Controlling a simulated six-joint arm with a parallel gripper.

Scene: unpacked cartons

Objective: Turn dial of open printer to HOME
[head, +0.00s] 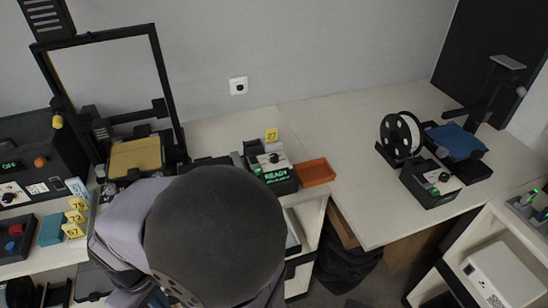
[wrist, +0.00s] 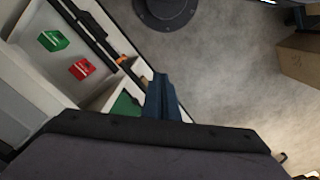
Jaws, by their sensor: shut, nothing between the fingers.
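An open-frame printer with a blue bed (head: 455,140) stands on the right table. A white spool (head: 401,134) and a dark control box (head: 430,183) with a pale panel and small knob are beside it. Another printer, with a black frame and a yellow bed (head: 136,154), stands on the left table. Its control box (head: 270,168) has a dial and a green READY display. I cannot read the dial markings on either box. My gripper (wrist: 160,88) shows blue fingers, shut and empty, over shelving and floor in the wrist view. My arm hides most of it in the head view.
An orange tray (head: 315,172) sits right of the READY box. A dark enclosed machine (head: 38,150) is at far left. The right table (head: 345,130) has bare room left of the spool. Green (wrist: 53,41) and red (wrist: 80,69) boxes lie in the shelving below.

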